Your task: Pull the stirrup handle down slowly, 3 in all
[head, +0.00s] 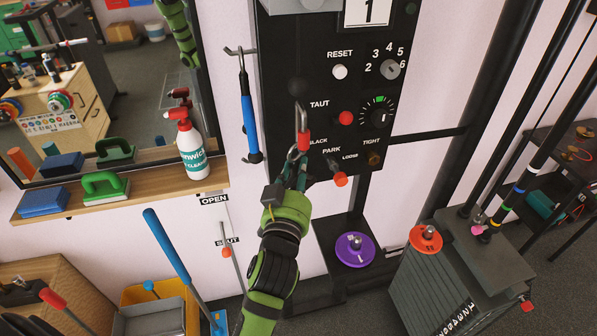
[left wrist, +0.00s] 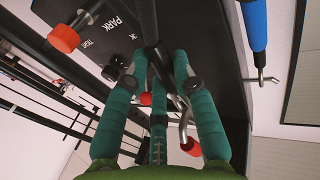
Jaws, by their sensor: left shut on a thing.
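My left gripper (head: 290,178) is raised in front of the black panel, close to the PARK label. In the left wrist view its teal fingers (left wrist: 158,85) close around a dark bar, which I take to be the stirrup handle (left wrist: 150,28). The fingers hide most of it in the head view. A grey metal hook (left wrist: 184,112) with a red part hangs beside the fingers. The black panel (head: 285,75) has a counter (head: 367,11) reading 1, a white RESET button (head: 340,72) and a dial (head: 377,116). My right gripper is not in view.
A blue-handled tool (head: 248,118) hangs on a wall hook left of the panel. A purple disc (head: 354,250) and a grey weight stack (head: 430,285) are at lower right.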

